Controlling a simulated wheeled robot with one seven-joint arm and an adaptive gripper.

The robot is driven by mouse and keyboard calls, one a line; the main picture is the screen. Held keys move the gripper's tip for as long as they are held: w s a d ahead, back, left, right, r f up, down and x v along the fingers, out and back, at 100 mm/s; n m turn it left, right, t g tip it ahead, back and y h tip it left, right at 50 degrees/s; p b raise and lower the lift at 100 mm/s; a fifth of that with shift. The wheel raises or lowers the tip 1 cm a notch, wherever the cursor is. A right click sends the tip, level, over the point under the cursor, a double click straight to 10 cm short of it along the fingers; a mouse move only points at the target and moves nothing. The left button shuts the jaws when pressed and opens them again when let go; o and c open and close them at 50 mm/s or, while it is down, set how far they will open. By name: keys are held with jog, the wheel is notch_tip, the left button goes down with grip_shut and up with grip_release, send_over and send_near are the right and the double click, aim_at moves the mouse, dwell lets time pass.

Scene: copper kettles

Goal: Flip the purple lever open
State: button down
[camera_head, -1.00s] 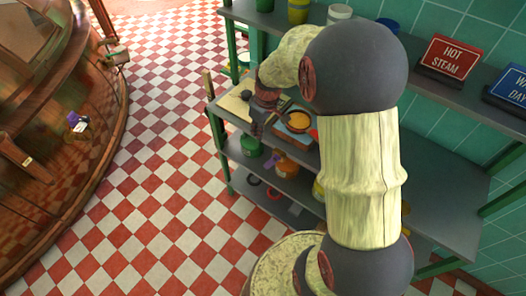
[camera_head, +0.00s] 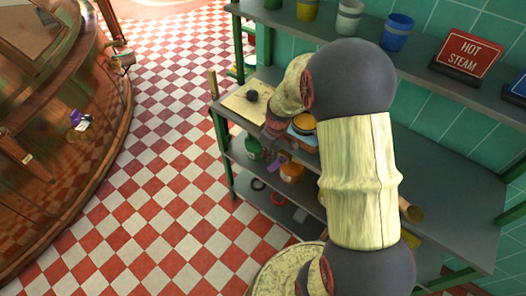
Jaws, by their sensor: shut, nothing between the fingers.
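The purple lever (camera_head: 76,117) is a small purple piece on a pale bracket, fixed to the side of the large copper kettle (camera_head: 55,185) at the left. Its exact angle is too small to tell. My gripper (camera_head: 266,151) is shut and empty, at the front of the grey shelf unit, well to the right of the lever and apart from it. My own arm hides part of the shelf behind it.
The shelf unit's top board (camera_head: 450,185) holds a cream board (camera_head: 245,103) with a dark ball. Green (camera_head: 254,148) and orange (camera_head: 292,172) containers stand below. Cups and a red sign (camera_head: 467,54) line the upper shelf. The checkered floor (camera_head: 160,170) between kettle and shelf is clear.

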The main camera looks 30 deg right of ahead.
jog(key=shift+s, duration=0.1)
jog(key=shift+s+d+f, duration=0.1)
jog(key=shift+s+f, duration=0.2)
jog(key=shift+f, duration=0.25)
jog(key=p, duration=0.3)
jog(key=shift+s+d+f+g, duration=0.1)
jog(key=shift+s+f+g, duration=0.1)
jog(key=shift+g, duration=0.2)
jog(key=shift+s+f, duration=0.2)
jog(key=shift+f, duration=0.1)
jog(key=shift+d, duration=0.1)
dwell(0.7)
